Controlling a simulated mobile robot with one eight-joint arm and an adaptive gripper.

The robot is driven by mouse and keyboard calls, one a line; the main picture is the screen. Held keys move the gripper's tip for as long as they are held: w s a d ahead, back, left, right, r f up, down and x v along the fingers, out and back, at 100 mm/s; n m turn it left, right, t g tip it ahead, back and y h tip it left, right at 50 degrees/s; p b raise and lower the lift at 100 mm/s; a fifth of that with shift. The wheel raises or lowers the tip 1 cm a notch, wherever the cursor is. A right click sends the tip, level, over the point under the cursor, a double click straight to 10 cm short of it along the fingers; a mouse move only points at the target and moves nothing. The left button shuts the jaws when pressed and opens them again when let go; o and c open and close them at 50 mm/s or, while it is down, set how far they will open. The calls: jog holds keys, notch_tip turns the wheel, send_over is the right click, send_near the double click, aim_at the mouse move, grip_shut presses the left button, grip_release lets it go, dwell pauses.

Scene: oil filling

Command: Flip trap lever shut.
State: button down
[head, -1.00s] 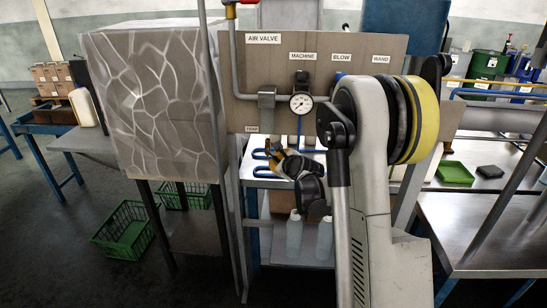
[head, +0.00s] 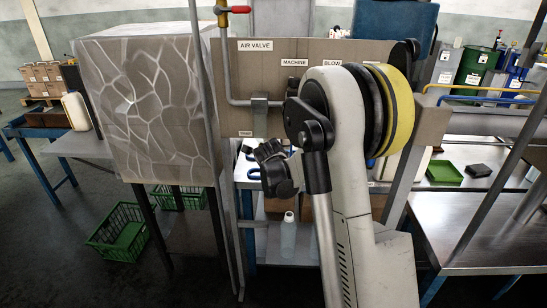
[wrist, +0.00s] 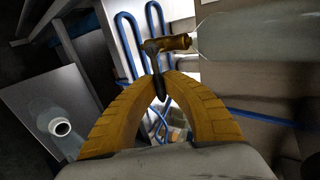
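In the wrist view, a small brass valve (wrist: 178,42) joins the end of a clear pale cylinder (wrist: 250,32). A short dark lever (wrist: 153,58) hangs from the valve's left end toward my fingertips. My gripper (wrist: 161,86) has its two orange fingers brought together at their dark tips, just below the valve. I cannot tell whether the tips touch the lever. In the head view, my arm hides the gripper, the valve and the lever. A small white label (head: 245,133), too small to read, is on the lower left of the grey valve panel (head: 240,75).
Blue hoses (wrist: 128,40) loop behind and left of the valve. A bottle (wrist: 60,127) stands low at the left in the wrist view. A vertical grey pipe (head: 204,110) and a large patterned box (head: 150,105) stand left of the panel. A red-handled valve (head: 236,9) is above.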

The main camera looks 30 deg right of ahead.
dwell(0.6)
jog(key=c, duration=1.5)
grip_release()
jog(key=shift+a+r, duration=0.1)
jog(key=shift+o, duration=0.2)
jog(key=v, duration=1.2)
jog(key=shift+a, duration=0.2)
jog(key=s+a+n+g+y, duration=0.1)
jog(key=s+a+n+y, duration=0.2)
jog(key=s+a+n, duration=0.6)
jog(key=s+a+n+g+y, duration=0.1)
jog(key=s+a+n+y, duration=0.2)
jog(key=s+a+n, duration=0.7)
jog(key=s+n, duration=0.6)
jog(key=s, duration=0.3)
jog(key=shift+a, duration=0.3)
